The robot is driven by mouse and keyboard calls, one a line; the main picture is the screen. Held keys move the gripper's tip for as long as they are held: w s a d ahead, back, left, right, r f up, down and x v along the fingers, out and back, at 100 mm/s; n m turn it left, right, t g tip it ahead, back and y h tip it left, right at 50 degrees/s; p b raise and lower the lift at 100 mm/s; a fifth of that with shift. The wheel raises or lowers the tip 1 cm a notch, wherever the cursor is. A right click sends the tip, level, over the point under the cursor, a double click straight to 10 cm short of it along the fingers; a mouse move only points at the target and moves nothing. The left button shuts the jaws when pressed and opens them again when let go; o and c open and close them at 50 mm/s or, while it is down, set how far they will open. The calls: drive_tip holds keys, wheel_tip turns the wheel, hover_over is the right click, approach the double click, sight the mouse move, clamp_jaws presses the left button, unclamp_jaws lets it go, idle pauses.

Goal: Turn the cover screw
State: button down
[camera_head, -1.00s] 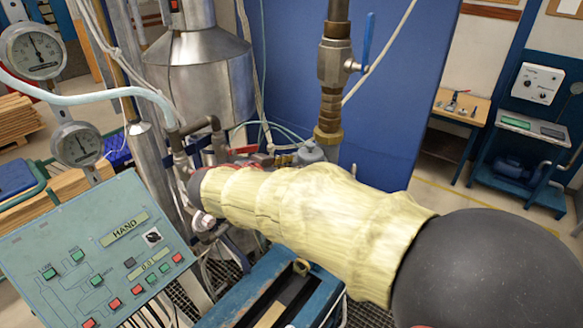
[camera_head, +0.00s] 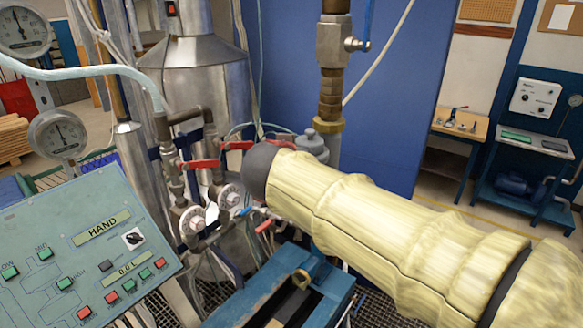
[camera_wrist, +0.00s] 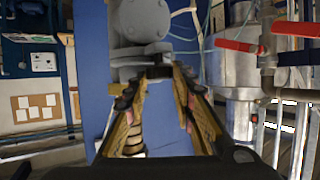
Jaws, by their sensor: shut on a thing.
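The grey meter (camera_wrist: 142,20), with a round bolted face, is at the top middle of the wrist view. It also shows in the head view (camera_head: 312,148), partly hidden behind my arm. My gripper (camera_wrist: 160,75) reaches up to it with both fingertips close together, shut on a small grey part at the meter's near side. That part seems to be the cover screw (camera_wrist: 159,71); the fingertips mostly cover it, so its shape and turn angle cannot be told. In the head view my yellow-sleeved arm and its black end joint hide most of the gripper.
Pipes with red-handled valves (camera_head: 200,164) and round white dials (camera_head: 229,196) stand close left of my arm. A brass pipe (camera_head: 331,95) rises behind the meter. A green control panel (camera_head: 85,245) is at lower left, a blue frame (camera_head: 285,300) below.

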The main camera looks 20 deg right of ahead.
drive_tip(key=shift+s+d+f+n+t+y+p, duration=0.1)
drive_tip(key=shift+n+t+y+p, duration=0.1)
drive_tip(key=shift+n+y, duration=0.2)
drive_tip(key=shift+w+d+f+n+t+y+p, duration=0.1)
drive_tip(key=shift+n+y+p, duration=0.05)
drive_tip(key=shift+n+y, duration=0.25)
drive_tip(key=shift+s+d+n+t+y+p, duration=0.1)
drive_tip(key=shift+n+y+p, duration=0.1)
drive_tip(key=shift+n+y, duration=0.2)
drive_tip(key=shift+n+y+p, duration=0.4)
drive_tip(key=shift+y+p, duration=0.1)
drive_tip(key=shift+p, duration=0.7)
drive_tip(key=n+y+p, duration=0.1)
drive_tip(key=p, duration=0.6)
drive_tip(key=n+y+p, duration=0.2)
drive_tip(key=p, duration=0.6)
drive_tip(key=shift+d+r+p, duration=0.15)
drive_tip(key=shift+d+p, duration=0.15)
drive_tip(key=shift+n+y+p, duration=0.5)
drive_tip(key=shift+y+p, duration=0.3)
drive_tip(key=shift+p, duration=1.4)
drive_tip(key=c, duration=1.5)
unclamp_jaws()
drive_tip(key=shift+v, duration=4)
